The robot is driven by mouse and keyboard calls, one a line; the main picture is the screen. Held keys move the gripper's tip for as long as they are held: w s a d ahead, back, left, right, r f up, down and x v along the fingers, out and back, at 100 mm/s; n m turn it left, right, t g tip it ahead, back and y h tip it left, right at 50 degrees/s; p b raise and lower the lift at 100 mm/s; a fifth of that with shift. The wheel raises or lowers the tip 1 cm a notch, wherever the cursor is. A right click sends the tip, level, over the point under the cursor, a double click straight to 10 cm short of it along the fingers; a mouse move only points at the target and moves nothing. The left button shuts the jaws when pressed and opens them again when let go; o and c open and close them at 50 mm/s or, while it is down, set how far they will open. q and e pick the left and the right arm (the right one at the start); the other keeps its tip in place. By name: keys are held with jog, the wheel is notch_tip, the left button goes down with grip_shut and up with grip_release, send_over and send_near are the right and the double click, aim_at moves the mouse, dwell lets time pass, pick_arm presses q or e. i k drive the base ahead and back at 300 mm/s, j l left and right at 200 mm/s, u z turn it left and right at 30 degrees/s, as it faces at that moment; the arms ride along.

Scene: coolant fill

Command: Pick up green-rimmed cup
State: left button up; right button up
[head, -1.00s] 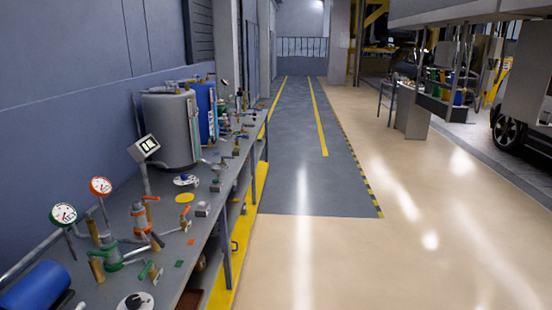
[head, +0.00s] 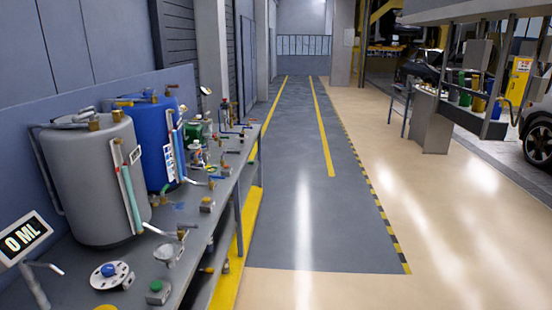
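I cannot make out a green-rimmed cup for certain in the head view. A small pale cup-like thing (head: 168,256) sits on the workbench (head: 205,243) at the lower left, but its rim colour is unclear. Neither of my grippers shows in the head view.
A grey tank (head: 85,185) and a blue tank (head: 150,140) stand on the bench. A display reading 0 ML (head: 24,238) is at the left. Several coloured containers stand on a far right shelf. The grey walkway (head: 300,200) beside the bench is clear.

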aim_at(212, 171)
jog(key=i, duration=2.35)
jog(key=i+l+u, duration=0.1)
jog(key=i+u, duration=0.3)
jog(key=i, duration=0.2)
jog(key=i+l+u, duration=0.4)
jog(key=i, duration=0.15)
jog(key=i+l+u, duration=0.4)
jog(key=i, duration=0.15)
